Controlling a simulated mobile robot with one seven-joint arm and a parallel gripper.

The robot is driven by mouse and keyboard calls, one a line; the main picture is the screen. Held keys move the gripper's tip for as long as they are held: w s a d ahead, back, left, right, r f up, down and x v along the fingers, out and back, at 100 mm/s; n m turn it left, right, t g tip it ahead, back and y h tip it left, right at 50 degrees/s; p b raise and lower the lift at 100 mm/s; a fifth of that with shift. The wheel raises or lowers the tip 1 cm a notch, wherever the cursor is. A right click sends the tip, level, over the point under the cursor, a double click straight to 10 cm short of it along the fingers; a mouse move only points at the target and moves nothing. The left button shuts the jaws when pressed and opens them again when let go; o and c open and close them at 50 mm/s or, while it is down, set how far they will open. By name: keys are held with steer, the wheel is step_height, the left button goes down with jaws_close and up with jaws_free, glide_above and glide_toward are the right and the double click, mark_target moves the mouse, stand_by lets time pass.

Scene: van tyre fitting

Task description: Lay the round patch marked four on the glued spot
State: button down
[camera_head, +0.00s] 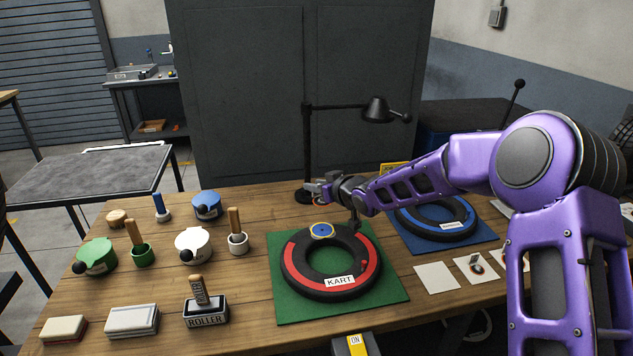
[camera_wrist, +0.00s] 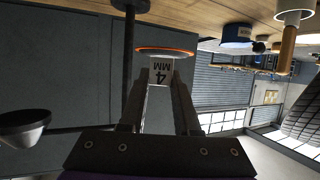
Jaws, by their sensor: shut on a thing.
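My gripper (camera_head: 318,190) is above the table, behind the kart tyre (camera_head: 296,272). In the wrist view my gripper (camera_wrist: 160,82) is shut on a white tab marked 4 MM (camera_wrist: 161,74), which joins a thin round patch with an orange rim (camera_wrist: 165,51), seen nearly edge-on. In the head view the patch is mostly hidden at the gripper. The kart tyre, black with a red band, lies flat on a green mat (camera_head: 392,289).
A second tyre (camera_head: 440,236) with a blue band lies on a blue mat at right. A black lamp (camera_head: 376,110) stands behind my gripper. Pots (camera_head: 97,256), brushes and a roller (camera_head: 205,309) stand at left. White cards (camera_head: 436,277) lie at front right.

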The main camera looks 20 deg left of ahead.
mark_target(317, 225)
steer(key=shift+f+b, duration=3.1)
steer(key=shift+f, duration=1.25)
steer(key=shift+f+b, duration=0.3)
steer(key=shift+f, duration=0.05)
steer(key=c, duration=0.5)
jaws_free()
steer(key=shift+c, duration=0.2)
steer(key=shift+r, duration=0.1)
steer(key=shift+r+p, duration=3.4)
steer(key=shift+r, duration=1)
